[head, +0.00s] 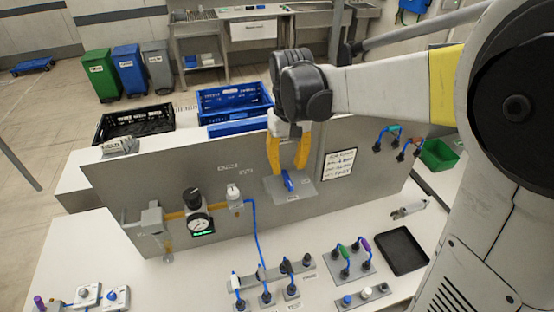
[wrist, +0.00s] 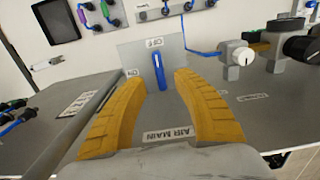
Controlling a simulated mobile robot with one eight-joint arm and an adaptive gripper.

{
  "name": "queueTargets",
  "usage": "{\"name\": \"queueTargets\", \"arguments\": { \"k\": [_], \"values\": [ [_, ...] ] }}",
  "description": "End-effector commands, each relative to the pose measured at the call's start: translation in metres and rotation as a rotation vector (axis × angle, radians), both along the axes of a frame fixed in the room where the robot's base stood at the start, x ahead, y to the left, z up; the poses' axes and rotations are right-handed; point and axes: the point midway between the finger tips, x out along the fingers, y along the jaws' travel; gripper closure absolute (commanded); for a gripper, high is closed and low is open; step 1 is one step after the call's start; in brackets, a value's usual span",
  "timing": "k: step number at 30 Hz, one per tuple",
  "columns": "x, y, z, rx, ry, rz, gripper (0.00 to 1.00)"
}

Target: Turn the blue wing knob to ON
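The blue wing knob (head: 288,181) stands on a small grey plate (head: 303,189) on the sloping grey panel. In the wrist view the knob (wrist: 159,72) is a narrow blue bar lined up with the upper label, which seems to read OFF. A label that seems to read ON is to its left. An AIR MAIN label (wrist: 168,134) lies nearer the wrist. My gripper (head: 287,170) is open, its yellow fingers pointing down at the knob. In the wrist view my gripper (wrist: 160,77) has a fingertip either side of the knob, with visible gaps.
A dial gauge (head: 200,224) with a black knob and a white valve (head: 234,196) with a blue hose sit left on the panel. A notice (head: 339,164) is close right. Hose fittings and a black tray (head: 401,251) lie on the white bench in front. Crates (head: 233,101) stand behind.

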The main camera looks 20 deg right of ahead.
Motion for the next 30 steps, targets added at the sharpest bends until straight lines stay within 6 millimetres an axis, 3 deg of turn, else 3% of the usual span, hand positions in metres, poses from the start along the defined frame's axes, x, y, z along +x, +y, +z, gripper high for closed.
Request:
{"name": "queueTargets", "arguments": {
  "k": [3,7,19,20,23,30],
  "values": [
    [0.000,0.000,-0.024,0.000,0.000,0.000,0.65],
    [0.000,0.000,-0.040,0.000,-0.001,0.000,0.65],
    [0.000,0.000,-0.049,0.000,-0.001,0.000,0.65],
    [0.000,0.000,-0.049,0.000,-0.001,0.000,0.69],
    [0.000,0.000,-0.048,0.000,-0.001,0.000,1.00],
    [0.000,0.000,-0.048,0.000,-0.001,0.003,1.00]
  ]
}}
